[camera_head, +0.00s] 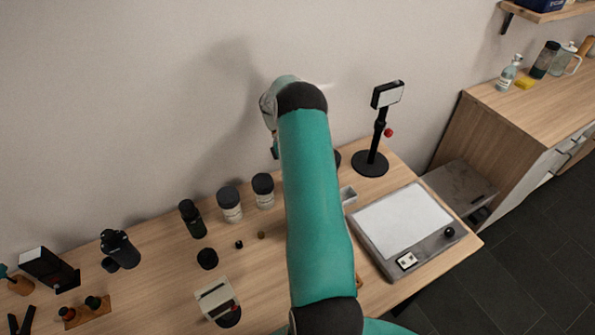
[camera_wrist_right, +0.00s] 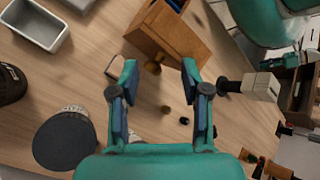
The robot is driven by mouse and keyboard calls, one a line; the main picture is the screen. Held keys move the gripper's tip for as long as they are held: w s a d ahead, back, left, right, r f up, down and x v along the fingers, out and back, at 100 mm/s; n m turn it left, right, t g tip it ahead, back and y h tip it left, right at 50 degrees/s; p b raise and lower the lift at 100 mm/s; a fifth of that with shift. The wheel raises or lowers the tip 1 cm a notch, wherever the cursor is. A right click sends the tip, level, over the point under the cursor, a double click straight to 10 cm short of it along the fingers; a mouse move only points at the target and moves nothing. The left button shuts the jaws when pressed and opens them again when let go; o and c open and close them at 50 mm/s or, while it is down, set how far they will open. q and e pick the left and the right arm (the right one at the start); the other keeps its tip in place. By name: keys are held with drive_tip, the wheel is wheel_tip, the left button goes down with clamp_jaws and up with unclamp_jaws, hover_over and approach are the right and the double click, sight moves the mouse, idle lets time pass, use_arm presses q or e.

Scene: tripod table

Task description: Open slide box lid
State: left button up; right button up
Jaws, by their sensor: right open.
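A wooden box (camera_wrist_right: 180,38) with a round wooden knob (camera_wrist_right: 153,68) lies at the top middle of the right wrist view. Its upper end is cut off by the frame, and a bit of dark blue shows there. My right gripper (camera_wrist_right: 160,70) is open, with its two fingers apart and nothing between them. The knob appears between the fingertips in that view; I cannot tell how far off it is. In the head view my teal right arm hides most of the box, and the gripper is mostly hidden too. My left gripper is in neither view.
A grey tray (camera_wrist_right: 38,25) and a dark-lidded jar (camera_wrist_right: 65,140) are at the left of the wrist view. In the head view a row of jars (camera_head: 229,206) stands near the wall, a black stand (camera_head: 370,163) behind, and a white-topped board (camera_head: 402,222) at right.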

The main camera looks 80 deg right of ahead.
drive_tip(key=shift+v, duration=2.15)
